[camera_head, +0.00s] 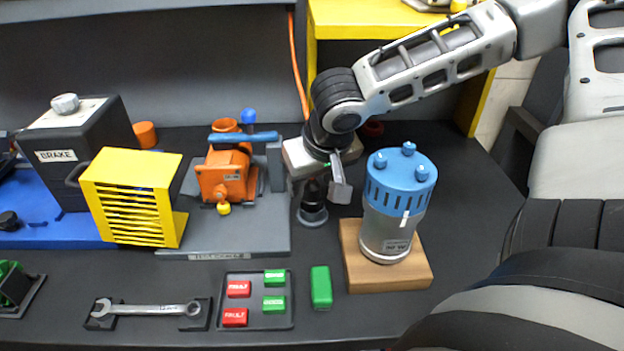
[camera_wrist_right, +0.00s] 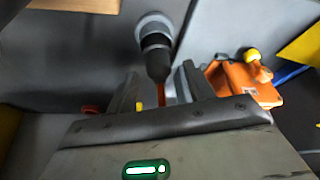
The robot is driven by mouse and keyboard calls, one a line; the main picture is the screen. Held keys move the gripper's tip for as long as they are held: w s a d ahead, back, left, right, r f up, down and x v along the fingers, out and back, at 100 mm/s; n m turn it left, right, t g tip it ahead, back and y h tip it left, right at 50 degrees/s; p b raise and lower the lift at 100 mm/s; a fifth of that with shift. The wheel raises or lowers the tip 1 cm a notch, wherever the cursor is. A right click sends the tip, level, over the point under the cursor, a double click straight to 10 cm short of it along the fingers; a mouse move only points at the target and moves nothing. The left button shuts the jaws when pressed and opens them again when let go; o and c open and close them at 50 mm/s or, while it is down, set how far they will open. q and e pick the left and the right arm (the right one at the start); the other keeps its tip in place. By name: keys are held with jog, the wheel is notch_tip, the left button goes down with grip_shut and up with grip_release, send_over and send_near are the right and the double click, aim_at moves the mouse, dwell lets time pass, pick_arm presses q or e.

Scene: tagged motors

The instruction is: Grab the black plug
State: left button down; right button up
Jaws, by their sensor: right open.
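The black plug (camera_head: 313,193) stands upright in a round grey socket (camera_head: 312,217) on the dark bench, left of the blue-capped motor. My right gripper (camera_head: 328,172) is over and just behind the plug and partly hides its top. In the right wrist view the black plug (camera_wrist_right: 158,58) points in between the two open fingers of my right gripper (camera_wrist_right: 157,92). An orange cable shows at the plug's near end there. The fingers look apart from the plug. My left gripper is not in view.
The blue-capped motor (camera_head: 398,200) on its wooden block (camera_head: 360,272) stands close right of the plug. An orange motor (camera_head: 227,177) on a grey plate is to the left. A green block (camera_head: 321,288) and a label tray (camera_head: 255,322) lie in front. A yellow shelf (camera_head: 375,22) is behind.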

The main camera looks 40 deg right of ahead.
jog(key=shift+w+f, duration=0.15)
jog(key=shift+f, duration=0.15)
jog(key=c, duration=1.1)
jog(key=shift+r, duration=0.15)
